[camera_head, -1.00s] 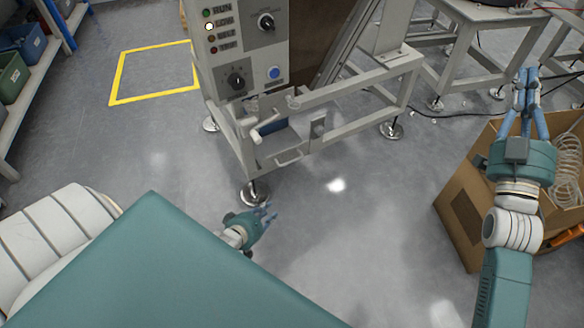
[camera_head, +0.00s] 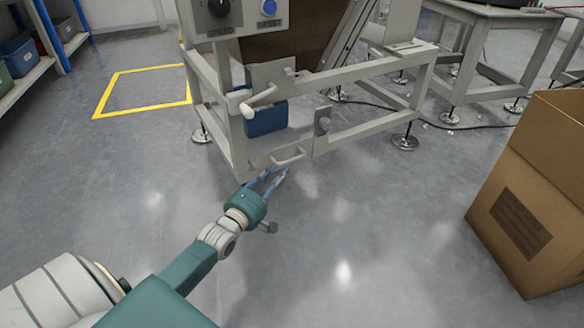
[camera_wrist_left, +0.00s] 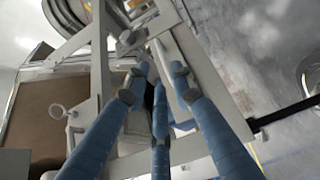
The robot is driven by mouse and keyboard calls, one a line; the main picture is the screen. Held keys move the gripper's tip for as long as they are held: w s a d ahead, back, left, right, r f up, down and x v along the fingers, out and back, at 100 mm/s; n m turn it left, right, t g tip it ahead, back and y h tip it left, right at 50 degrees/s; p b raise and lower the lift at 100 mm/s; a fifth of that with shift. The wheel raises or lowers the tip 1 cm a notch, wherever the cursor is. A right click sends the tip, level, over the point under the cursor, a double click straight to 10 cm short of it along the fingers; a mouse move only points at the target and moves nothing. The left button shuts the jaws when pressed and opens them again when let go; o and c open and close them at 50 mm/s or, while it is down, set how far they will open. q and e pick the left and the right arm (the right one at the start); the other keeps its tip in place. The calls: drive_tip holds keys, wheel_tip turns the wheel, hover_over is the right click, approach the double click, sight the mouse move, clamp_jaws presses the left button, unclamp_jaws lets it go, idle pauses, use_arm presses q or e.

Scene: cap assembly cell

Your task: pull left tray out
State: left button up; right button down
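The left tray front is a low grey plate (camera_head: 265,162) with a pale bar handle (camera_head: 288,159), at the bottom of the machine frame in the head view. A blue bin (camera_head: 265,119) shows just behind and above it. My left gripper (camera_head: 274,178) is just in front of and below the handle, with its blue fingers pointing toward it. The fingers are spread apart and look empty. In the left wrist view the open blue fingers (camera_wrist_left: 152,85) reach toward grey frame bars; I cannot tell the handle there. Whether a finger touches the handle is unclear. My right gripper is out of view.
The grey machine frame (camera_head: 360,78) stands on round feet, with a lever-like handle (camera_head: 258,100) above the tray. A cardboard box (camera_head: 535,190) stands on the floor at right. The floor in front of the frame is clear.

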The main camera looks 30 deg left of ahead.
sight(291, 160)
use_arm(q)
drive_tip(key=w+b, duration=0.2)
drive_tip(key=w, duration=0.1)
drive_tip(key=w+b, duration=0.4)
drive_tip(key=w, duration=0.1)
drive_tip(key=shift+w+a+f, duration=0.35)
drive_tip(key=shift+w+r, duration=0.15)
drive_tip(key=shift+w, duration=0.2)
clamp_jaws()
